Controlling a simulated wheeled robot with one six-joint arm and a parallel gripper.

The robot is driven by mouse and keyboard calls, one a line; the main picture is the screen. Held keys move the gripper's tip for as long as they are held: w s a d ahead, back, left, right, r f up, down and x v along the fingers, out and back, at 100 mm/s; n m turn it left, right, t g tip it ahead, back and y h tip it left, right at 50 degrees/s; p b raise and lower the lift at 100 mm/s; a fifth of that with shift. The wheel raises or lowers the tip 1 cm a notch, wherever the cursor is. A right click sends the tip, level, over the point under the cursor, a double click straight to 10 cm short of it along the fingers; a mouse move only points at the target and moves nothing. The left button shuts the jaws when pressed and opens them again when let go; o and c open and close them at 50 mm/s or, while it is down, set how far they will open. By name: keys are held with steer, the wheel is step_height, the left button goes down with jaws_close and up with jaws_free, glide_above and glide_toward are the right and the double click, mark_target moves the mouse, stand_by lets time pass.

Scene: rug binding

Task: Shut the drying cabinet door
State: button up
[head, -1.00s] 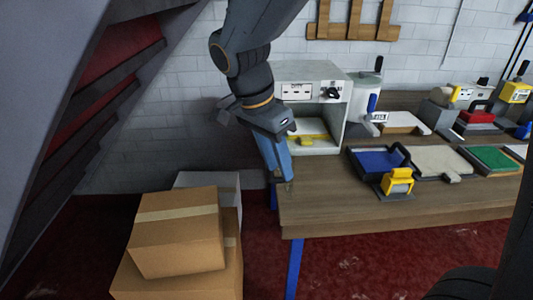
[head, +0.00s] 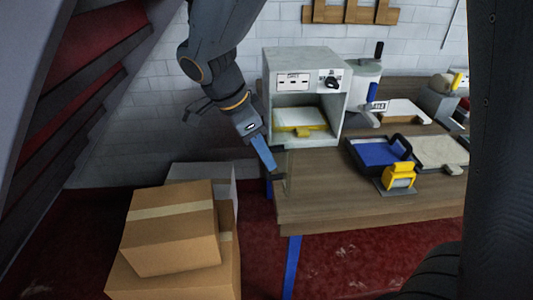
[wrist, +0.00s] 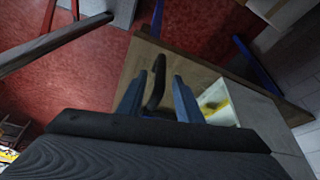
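The drying cabinet (head: 307,58) is a pale box at the table's left end, with a dial and label above its open front. Inside lies a white, yellow-edged item (head: 302,119). The door seems to stand swung out at the cabinet's left front; only a faint, thin panel edge shows there, partly behind my gripper. My gripper (head: 272,168) points down at that spot. In the wrist view my gripper (wrist: 160,77) is open, with a dark bar-like handle (wrist: 153,88) between its fingers, nearer the left one. I cannot tell whether they touch.
The wooden table (head: 335,205) holds a grey canister (head: 364,88), a blue pad tray (head: 378,155) and a yellow clamp-like tool (head: 398,177). Stacked cardboard boxes (head: 172,238) stand on the red floor left of the table. The table's front left corner is clear.

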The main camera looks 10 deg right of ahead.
steer(key=shift+x, duration=0.8)
jaws_close()
steer(key=shift+s, duration=0.1)
